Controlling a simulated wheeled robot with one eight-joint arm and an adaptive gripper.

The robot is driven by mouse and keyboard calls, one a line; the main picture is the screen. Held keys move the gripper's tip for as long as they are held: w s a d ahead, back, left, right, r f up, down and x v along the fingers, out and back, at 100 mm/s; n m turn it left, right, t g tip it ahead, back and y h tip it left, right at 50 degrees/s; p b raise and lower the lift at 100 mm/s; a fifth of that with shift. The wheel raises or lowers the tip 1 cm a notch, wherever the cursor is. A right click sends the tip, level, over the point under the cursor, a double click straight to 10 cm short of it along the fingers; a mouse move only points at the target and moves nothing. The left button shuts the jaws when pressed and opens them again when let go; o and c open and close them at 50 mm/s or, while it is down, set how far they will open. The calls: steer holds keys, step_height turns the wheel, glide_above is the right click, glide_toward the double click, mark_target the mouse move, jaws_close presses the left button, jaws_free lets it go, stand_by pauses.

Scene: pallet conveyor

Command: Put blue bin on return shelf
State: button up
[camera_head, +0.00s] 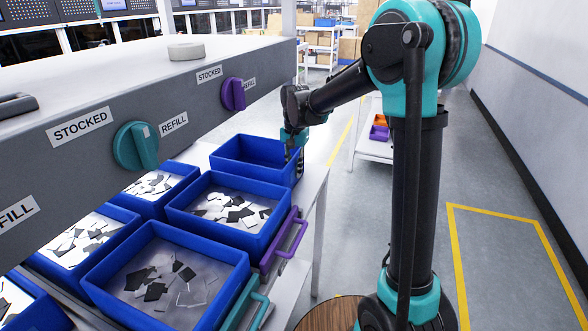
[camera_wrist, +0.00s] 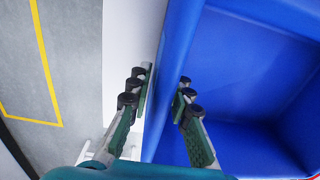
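An empty blue bin (camera_head: 252,172) stands at the far end of the row of blue bins in the head view. My gripper (camera_head: 294,150) is at its right-hand wall. In the wrist view my gripper (camera_wrist: 163,92) is open, with its fingers on either side of the wall of the blue bin (camera_wrist: 255,75). One finger is outside and one is inside the bin. The wall lies between the fingers and does not look clamped. No shelf in view is marked as the return shelf; a low white shelf unit (camera_head: 372,152) stands beyond my arm.
Several blue bins with black and white pieces, including a nearer one (camera_head: 215,222), crowd the table. A grey panel (camera_head: 95,115) with STOCKED and REFILL labels and knobs overhangs them at left. Orange and purple bins (camera_head: 379,130) sit on the white shelf unit. Floor at right is clear.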

steer(key=shift+o, duration=0.5)
step_height(320, 180, up, 12)
steer(key=shift+d+r, duration=0.1)
steer(key=s+d+f+n+t, duration=0.4)
steer(key=s+d+f, duration=1.6)
steer(key=s, duration=0.4)
steer(key=shift+s+d+f, duration=0.3)
steer(key=shift+f, duration=0.6)
